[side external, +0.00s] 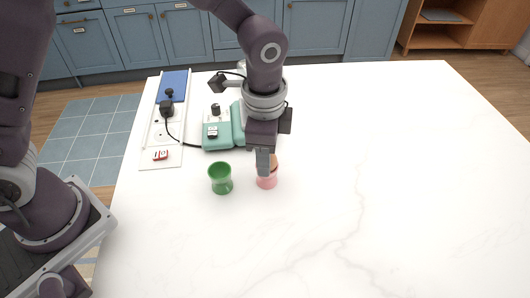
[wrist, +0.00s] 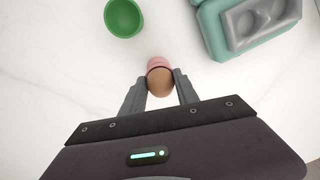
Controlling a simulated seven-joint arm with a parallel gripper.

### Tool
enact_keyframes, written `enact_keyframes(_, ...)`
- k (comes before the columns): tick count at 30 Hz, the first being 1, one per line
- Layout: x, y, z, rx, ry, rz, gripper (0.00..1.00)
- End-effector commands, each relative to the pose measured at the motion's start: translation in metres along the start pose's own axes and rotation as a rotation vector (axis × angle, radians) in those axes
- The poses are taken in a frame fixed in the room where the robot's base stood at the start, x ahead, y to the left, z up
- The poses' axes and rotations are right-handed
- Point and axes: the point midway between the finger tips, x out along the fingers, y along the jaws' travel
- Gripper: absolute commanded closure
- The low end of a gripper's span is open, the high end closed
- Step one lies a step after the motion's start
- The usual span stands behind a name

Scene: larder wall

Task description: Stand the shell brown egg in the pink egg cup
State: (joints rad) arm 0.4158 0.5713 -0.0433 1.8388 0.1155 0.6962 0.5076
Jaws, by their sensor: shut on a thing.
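The shell brown egg (wrist: 160,84) is between the two fingers of my gripper (wrist: 161,90) in the wrist view, and the fingers are shut on it. The pink egg cup (wrist: 158,62) shows as a rim just beyond the egg. In the side view the pink egg cup (side external: 266,182) stands upright on the white table, and my gripper (side external: 267,165) points down right over it. A bit of the egg (side external: 274,161) shows beside the finger, at the cup's mouth. The fingers hide much of the egg, and I cannot tell whether it touches the cup.
A green egg cup (side external: 220,178) stands just left of the pink one. A teal appliance (side external: 222,135) with a grey tray sits behind, beside a white panel (side external: 160,158) with a socket and cable. The white table (side external: 400,180) is clear to the right and front.

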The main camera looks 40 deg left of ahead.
Motion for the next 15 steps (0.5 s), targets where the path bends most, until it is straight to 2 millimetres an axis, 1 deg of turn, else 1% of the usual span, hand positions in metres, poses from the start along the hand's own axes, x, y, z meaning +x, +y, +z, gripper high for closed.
enact_keyframes(1,0.0043,0.0007,0.002,0.001,-0.008,0.004,0.86)
enact_keyframes(3,0.0044,0.0007,0.0021,0.001,-0.008,0.004,0.86)
enact_keyframes(4,0.0044,0.0007,0.0022,0.001,-0.008,0.004,0.58)
enact_keyframes(7,0.0045,0.0009,0.0023,0.001,-0.009,0.004,0.38)
enact_keyframes(15,0.0045,0.0005,0.0029,0.001,-0.01,0.003,0.38)
